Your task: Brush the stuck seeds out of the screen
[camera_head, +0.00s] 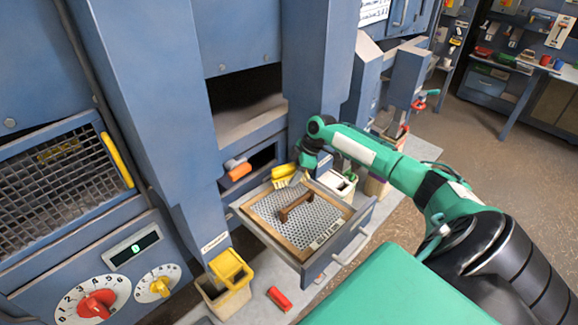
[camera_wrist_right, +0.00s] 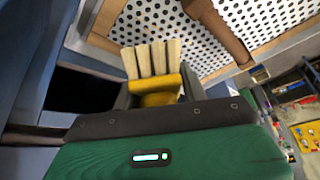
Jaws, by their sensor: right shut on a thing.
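The screen (camera_head: 282,229) is a perforated light sheet in a wooden frame, lying in a pulled-out blue drawer (camera_head: 352,236). A brown handle (camera_head: 296,205) stands across its middle. My left gripper is not in view.
An orange-handled part (camera_head: 239,171) sits behind the drawer. A pale container (camera_head: 340,183) stands at the drawer's right. Blue machine walls close off the left.

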